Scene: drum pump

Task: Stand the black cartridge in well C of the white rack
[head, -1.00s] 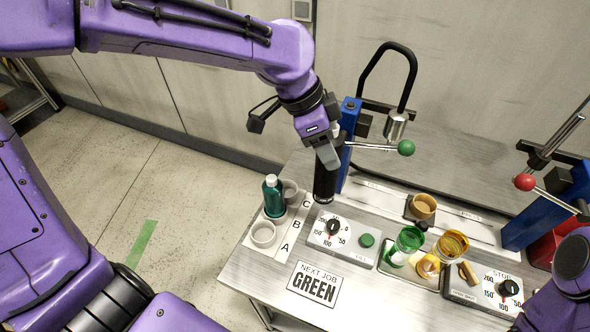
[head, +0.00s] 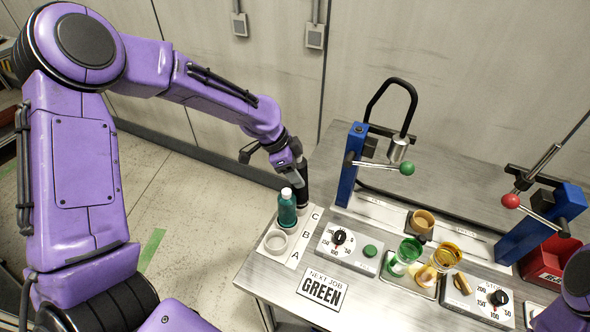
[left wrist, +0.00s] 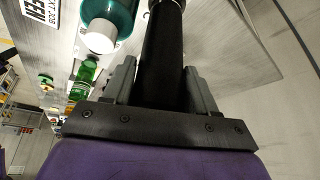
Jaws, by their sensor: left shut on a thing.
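The black cartridge (head: 302,191) is upright in my left gripper (head: 297,172), which is shut on it near its upper part. In the left wrist view the cartridge (left wrist: 162,50) runs between the two fingers (left wrist: 160,85). The white rack (head: 268,257) stands at the table's left edge, lettered A, B and C. The cartridge is at the C end of the rack, just behind a teal bottle (head: 287,211) with a white cap that stands in well B. Well A (head: 276,242) is empty. The bottle hides well C, so I cannot tell whether the cartridge's foot is inside it.
A dial panel (head: 345,249) and a "GREEN" sign (head: 322,290) lie right of the rack. A blue press (head: 349,165) with a green-knobbed lever stands behind. Green (head: 405,254) and amber (head: 446,256) cups and another blue stand (head: 541,222) are further right.

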